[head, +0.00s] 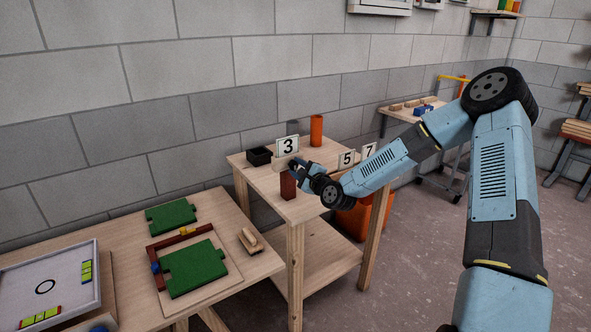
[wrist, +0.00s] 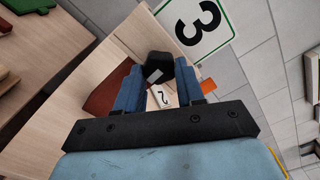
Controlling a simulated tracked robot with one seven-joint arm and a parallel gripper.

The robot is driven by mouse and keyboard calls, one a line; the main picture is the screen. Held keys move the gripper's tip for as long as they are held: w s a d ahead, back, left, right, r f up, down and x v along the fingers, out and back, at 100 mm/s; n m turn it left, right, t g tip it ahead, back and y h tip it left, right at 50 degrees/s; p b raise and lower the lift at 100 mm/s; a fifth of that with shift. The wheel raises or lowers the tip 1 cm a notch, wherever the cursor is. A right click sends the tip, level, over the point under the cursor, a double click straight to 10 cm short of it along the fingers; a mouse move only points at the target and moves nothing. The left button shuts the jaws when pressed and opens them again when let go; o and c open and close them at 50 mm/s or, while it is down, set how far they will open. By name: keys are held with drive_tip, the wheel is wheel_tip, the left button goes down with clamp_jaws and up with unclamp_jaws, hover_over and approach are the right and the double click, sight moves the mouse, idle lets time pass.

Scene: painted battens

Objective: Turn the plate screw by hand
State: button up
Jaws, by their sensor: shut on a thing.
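My gripper (head: 297,166) is over the small wooden table, just in front of the number 3 sign (head: 288,146). In the wrist view its two blue fingers are closed on a dark knob (wrist: 158,64), which looks like the plate screw. A small light patch shows on the knob. A pale piece with a dark mark (wrist: 164,97) shows between the fingers. The screw's shaft and any thread are hidden. A dark red block (head: 288,185) stands upright just below my gripper, and shows beside the left finger in the wrist view (wrist: 106,96).
On the same table (head: 310,208) are a black open box (head: 259,156), an orange cylinder (head: 316,130) and signs 5 (head: 347,159) and 7 (head: 369,151). An orange bin (head: 356,221) stands below. A lower table at left holds green boards (head: 194,268) and a white tray (head: 47,283).

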drive_tip(key=shift+s+d+f+m, duration=0.1)
drive_tip(key=shift+f+m, duration=0.2)
drive_tip(key=shift+f, duration=0.1)
drive_tip(key=o, duration=1)
drive_tip(key=shift+r, duration=0.15)
drive_tip(key=shift+o, duration=0.2)
drive_tip(key=v, duration=1.3)
drive_tip(key=shift+s+d, duration=0.2)
